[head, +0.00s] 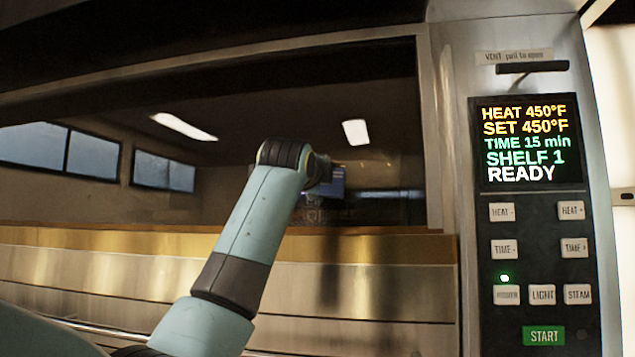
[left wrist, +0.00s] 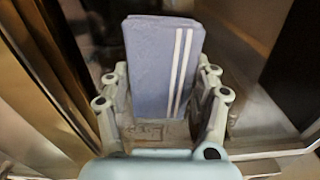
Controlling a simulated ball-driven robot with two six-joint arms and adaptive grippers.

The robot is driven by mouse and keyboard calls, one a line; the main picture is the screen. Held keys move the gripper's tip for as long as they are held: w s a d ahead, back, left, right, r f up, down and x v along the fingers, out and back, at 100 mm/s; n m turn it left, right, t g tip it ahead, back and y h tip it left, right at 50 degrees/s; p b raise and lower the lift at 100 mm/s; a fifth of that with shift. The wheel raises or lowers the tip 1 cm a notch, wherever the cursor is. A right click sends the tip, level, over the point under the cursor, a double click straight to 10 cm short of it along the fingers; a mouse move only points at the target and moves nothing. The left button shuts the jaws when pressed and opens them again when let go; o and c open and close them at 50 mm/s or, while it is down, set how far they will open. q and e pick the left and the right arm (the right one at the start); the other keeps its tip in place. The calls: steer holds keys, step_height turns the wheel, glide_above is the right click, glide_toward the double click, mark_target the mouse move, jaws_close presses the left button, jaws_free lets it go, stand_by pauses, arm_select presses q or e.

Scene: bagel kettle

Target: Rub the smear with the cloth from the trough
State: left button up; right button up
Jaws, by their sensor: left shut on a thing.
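A folded blue cloth (left wrist: 150,60) with two white stripes stands between the fingers of my left gripper (left wrist: 160,85) in the left wrist view. The gripper is shut on it. In the head view my left arm reaches up to the oven's dark glass (head: 375,165). A small blue patch beyond its wrist looks like the cloth (head: 335,182); the wrist hides most of the gripper. I cannot tell whether the cloth touches the glass. I cannot make out the smear clearly. The trough and my right gripper are not in view.
The oven's control panel (head: 530,220) is to the right, its display (head: 526,143) lit and reading READY. A vent handle (head: 532,67) sticks out above it. A brass-coloured ledge (head: 120,239) runs below the glass. Windows and lamps show in the glass like reflections.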

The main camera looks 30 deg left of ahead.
arm_select(q)
steer(key=s+a, duration=0.2)
steer(key=a, duration=0.8)
steer(key=shift+s+a, duration=0.2)
steer(key=shift+s, duration=0.05)
stand_by(0.4)
steer(key=shift+s, duration=0.1)
steer(key=shift+v, duration=2.9)
steer(key=shift+d, duration=0.1)
steer(key=v, duration=0.3)
steer(key=shift+f, duration=0.1)
